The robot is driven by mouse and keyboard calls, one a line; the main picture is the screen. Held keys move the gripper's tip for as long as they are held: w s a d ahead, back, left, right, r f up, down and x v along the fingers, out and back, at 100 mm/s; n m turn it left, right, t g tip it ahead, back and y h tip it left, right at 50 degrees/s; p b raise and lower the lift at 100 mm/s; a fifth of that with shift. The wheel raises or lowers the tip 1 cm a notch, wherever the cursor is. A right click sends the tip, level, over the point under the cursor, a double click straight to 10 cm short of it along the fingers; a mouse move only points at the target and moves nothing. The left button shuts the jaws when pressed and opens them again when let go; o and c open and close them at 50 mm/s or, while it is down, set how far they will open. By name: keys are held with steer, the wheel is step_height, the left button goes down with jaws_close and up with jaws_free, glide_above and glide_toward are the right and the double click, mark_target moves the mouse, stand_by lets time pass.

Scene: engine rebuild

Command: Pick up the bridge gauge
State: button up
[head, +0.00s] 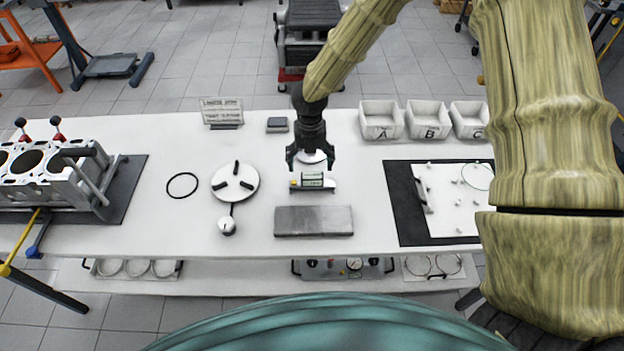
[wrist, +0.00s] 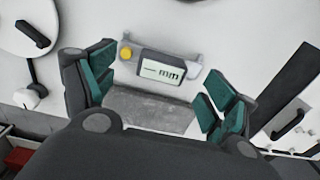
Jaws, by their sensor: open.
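The bridge gauge (head: 313,181) lies on the white bench, a small grey bar with a greenish display and a yellow button at its left end. In the wrist view the gauge (wrist: 160,69) shows its display marked "mm" and sits between and beyond my fingertips. My gripper (head: 311,164) is open and empty, above and just behind the gauge in the head view. The wrist view shows its green-padded fingers (wrist: 158,92) spread apart on both sides. I see no contact with the gauge.
A grey block (head: 314,221) lies just in front of the gauge. A round white plate with black bars (head: 235,182) is to its left, and a dark mat (head: 405,215) to its right. Bins (head: 381,120) and a sign (head: 222,111) stand behind. The engine block (head: 50,172) is far left.

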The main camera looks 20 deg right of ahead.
mark_target(312, 175)
steer(key=shift+s+d, duration=0.1)
steer(key=shift+s, duration=0.25)
steer(key=shift+s+f+p, duration=0.15)
steer(key=shift+f+p, duration=0.1)
steer(key=shift+p, duration=0.1)
steer(key=shift+f+p, duration=0.85)
steer(key=shift+f, duration=1.45)
steer(key=shift+s, duration=0.1)
steer(key=c, duration=1.4)
